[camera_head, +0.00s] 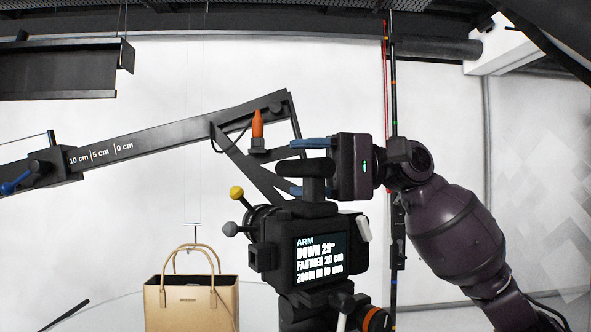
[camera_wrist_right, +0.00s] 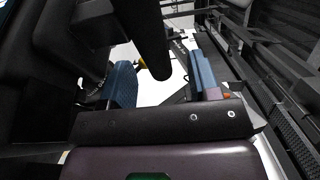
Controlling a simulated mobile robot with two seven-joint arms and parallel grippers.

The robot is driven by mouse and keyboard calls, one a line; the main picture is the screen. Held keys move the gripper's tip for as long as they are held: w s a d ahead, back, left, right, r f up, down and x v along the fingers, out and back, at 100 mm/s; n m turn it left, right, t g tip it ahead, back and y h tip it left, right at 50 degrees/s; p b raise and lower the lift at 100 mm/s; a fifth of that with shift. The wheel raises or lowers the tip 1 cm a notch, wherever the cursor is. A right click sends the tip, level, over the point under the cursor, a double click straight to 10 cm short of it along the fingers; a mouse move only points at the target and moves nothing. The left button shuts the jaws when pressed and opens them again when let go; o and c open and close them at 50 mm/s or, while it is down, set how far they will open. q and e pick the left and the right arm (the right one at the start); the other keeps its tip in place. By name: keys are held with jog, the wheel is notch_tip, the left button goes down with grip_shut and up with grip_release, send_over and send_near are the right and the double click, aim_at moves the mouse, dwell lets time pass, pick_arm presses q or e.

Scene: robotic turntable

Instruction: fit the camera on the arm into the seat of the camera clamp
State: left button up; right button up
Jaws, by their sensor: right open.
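The black camera (camera_head: 277,244) is at the centre of the head view, with a lit screen (camera_head: 320,256) reading "ARM DOWN 29°, FARTHER 20 cm, ZOOM IN 10 mm". A dark rounded handle (camera_head: 306,168) tops it. My right gripper (camera_head: 283,164) comes in from the right with its blue fingers apart, one above and one below the handle. In the right wrist view a dark rod (camera_wrist_right: 146,38) lies between the blue fingers (camera_wrist_right: 163,78); contact cannot be told. The clamp's seat cannot be made out behind and below the camera. My left gripper is not seen.
A long dark arm (camera_head: 165,135) with distance marks slopes up from the left behind the camera; an orange peg (camera_head: 257,125) stands by it. A tan handbag (camera_head: 190,304) is at the lower left. A thin vertical pole (camera_head: 394,90) stands behind my right wrist.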

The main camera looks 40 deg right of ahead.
jog(key=b+v, duration=0.1)
jog(key=v, duration=0.8)
jog(key=shift+d, duration=0.1)
dwell(0.3)
